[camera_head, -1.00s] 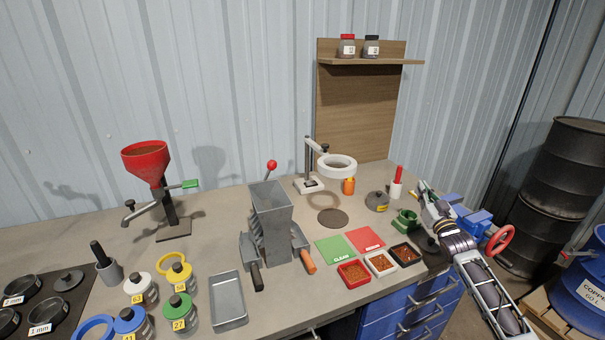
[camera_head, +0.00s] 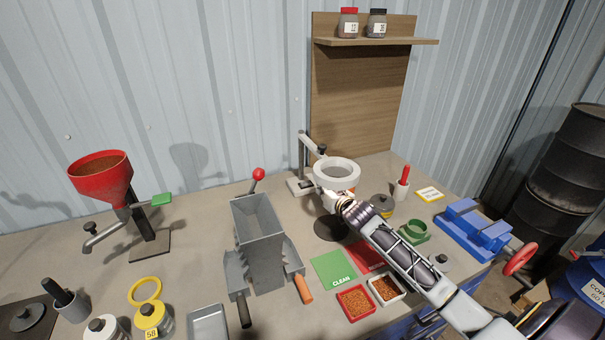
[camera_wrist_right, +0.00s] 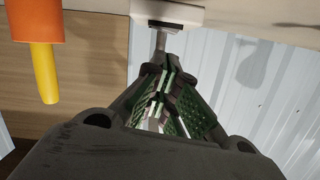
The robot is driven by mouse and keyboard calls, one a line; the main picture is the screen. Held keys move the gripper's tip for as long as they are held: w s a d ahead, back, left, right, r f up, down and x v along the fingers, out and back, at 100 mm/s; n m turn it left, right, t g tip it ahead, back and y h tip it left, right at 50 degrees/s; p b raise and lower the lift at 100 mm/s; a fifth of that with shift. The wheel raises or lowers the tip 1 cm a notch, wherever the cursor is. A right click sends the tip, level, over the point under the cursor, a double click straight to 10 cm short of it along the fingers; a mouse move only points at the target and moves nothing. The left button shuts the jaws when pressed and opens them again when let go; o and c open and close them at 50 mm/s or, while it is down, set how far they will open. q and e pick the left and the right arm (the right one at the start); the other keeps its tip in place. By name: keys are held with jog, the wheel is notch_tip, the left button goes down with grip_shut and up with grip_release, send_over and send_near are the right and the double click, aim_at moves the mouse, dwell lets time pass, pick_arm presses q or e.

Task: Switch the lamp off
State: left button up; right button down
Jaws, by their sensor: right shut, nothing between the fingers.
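The lamp is a white ring head (camera_head: 337,173) on a jointed arm and grey post, standing on a pale base (camera_head: 296,187) at the back of the bench. My right gripper (camera_head: 328,200) reaches in from the right, low beside the ring, its tips partly hard to make out. In the right wrist view, which looks upside down, the right gripper (camera_wrist_right: 168,75) is shut and empty. Its tips are close to a small grey switch lever (camera_wrist_right: 162,40) on a dark plate on the pale base (camera_wrist_right: 190,13); I cannot tell if they touch. Whether the lamp is lit is unclear.
A grey hopper machine (camera_head: 258,240) stands left.

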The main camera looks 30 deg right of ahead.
aim_at(306, 184)
pick_arm(q)
jog(key=shift+s+d, duration=0.1)
jog(key=shift+d, duration=0.8)
pick_arm(e)
jog(key=shift+w+a, duration=0.35)
jog(key=shift+a, duration=0.15)
jog(key=shift+x, duration=4.95)
jog(key=shift+f, duration=0.1)
jog(key=shift+a+f+n+h, duration=0.3)
jog(key=shift+f+n, duration=0.1)
jog(key=shift+n, duration=0.2)
pick_arm(q)
jog(key=shift+d+r, duration=0.1)
jog(key=shift+s+d+r, duration=0.1)
jog(key=shift+s+d, duration=0.05)
pick_arm(e)
jog(key=shift+s, duration=0.1)
